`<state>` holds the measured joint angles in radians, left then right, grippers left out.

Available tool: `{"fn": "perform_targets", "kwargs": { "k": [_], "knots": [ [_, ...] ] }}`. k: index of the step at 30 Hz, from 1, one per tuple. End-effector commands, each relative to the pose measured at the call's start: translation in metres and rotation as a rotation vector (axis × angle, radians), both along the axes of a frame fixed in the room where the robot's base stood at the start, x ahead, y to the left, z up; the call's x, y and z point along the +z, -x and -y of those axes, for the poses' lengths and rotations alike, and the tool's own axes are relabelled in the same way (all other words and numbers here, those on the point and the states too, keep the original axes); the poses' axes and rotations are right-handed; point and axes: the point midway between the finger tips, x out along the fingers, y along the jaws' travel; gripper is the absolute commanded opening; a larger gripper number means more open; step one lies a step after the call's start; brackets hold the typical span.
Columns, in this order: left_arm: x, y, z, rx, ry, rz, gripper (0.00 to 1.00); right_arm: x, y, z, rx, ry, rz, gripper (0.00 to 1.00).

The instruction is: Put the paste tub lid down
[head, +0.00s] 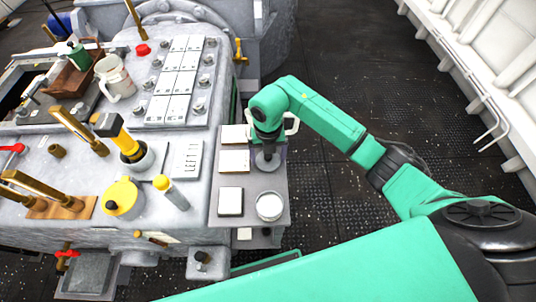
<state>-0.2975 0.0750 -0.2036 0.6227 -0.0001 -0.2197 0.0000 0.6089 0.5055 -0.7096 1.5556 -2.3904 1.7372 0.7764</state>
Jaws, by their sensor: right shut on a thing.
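My right gripper (267,147) points down over the grey side shelf (248,207) and is shut on a small grey round piece, which looks like the paste tub lid (267,162). The gripper hides the lid's upper part, and I cannot tell whether the lid touches the shelf. A round tub (270,206) with a white top, likely the paste tub, stands at the shelf's front right, apart from the lid. My left gripper is not in view.
White square pads (231,201) lie along the shelf's left side. Open deck (350,70) lies beyond the shelf.

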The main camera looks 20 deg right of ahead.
Motion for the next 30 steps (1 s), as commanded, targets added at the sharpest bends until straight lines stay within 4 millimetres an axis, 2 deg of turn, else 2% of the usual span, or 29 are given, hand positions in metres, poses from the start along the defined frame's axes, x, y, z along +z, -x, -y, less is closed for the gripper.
{"fn": "perform_targets", "kwargs": {
  "k": [9, 10, 11, 17, 21, 23, 30],
  "knots": [
    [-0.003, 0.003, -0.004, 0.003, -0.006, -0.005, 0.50, -0.005, -0.001, 0.000, 0.000, -0.001, 0.002, 0.39],
    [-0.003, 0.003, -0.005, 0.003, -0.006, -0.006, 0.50, -0.005, -0.001, 0.000, 0.000, -0.001, 0.002, 0.96],
    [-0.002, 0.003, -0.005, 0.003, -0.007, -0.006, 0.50, -0.004, -0.001, 0.000, 0.000, -0.001, 0.002, 1.00],
    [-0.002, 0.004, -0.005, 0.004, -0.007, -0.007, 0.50, -0.003, -0.001, 0.000, 0.000, -0.001, 0.002, 1.00],
    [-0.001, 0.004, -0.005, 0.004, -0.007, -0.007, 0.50, 0.007, -0.001, 0.000, 0.000, -0.002, 0.004, 1.00],
    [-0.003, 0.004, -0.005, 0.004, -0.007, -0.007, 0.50, 0.018, -0.002, 0.000, 0.000, -0.002, 0.006, 1.00],
    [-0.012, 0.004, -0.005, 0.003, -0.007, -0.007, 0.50, 0.084, -0.002, 0.000, 0.001, -0.001, 0.008, 1.00]
  ]
}}
